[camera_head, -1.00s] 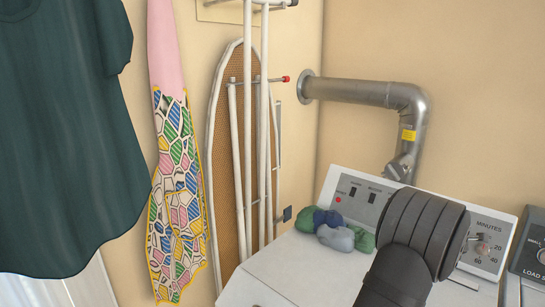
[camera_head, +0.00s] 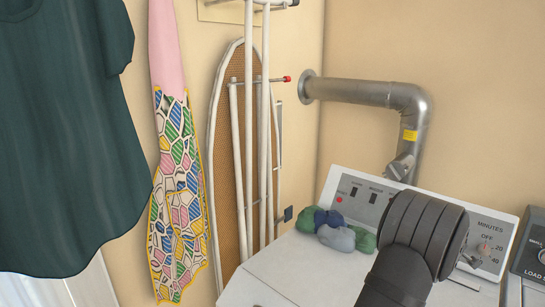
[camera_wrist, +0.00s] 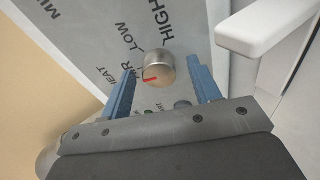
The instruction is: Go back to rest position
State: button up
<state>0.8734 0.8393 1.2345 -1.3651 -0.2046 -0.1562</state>
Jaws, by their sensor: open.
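In the wrist view, my gripper (camera_wrist: 160,68) is open, with its two blue fingers spread apart and empty. A round silver knob (camera_wrist: 158,72) with a red mark shows in the gap between the fingertips, apart from both fingers. The knob is on a grey panel with words such as HIGH, LOW and AIR. How far the fingertips are from the panel is hard to tell. In the head view, my dark arm stands in front of the white machine (camera_head: 275,272), and my gripper is hidden behind it.
A control panel (camera_head: 352,200) with a MINUTES dial runs behind my arm. Green, blue and grey cloths (camera_head: 338,237) lie on the machine top.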

jog(key=shift+m+h, duration=0.4)
jog(key=shift+m, duration=2.2)
jog(key=o, duration=0.9)
jog(key=shift+o, duration=0.2)
jog(key=s+a+r+n+g, duration=0.15)
jog(key=s+r+n, duration=0.35)
jog(key=s+n, duration=0.6)
jog(key=s+a+r+n, duration=0.2)
jog(key=s+r+n, duration=0.2)
jog(key=s+n, duration=0.6)
jog(key=w+d+f+n, duration=0.2)
jog(key=w+d+f, duration=0.2)
jog(key=w+d, duration=0.2)
jog(key=shift+w+f, duration=0.15)
jog(key=shift+w, duration=0.55)
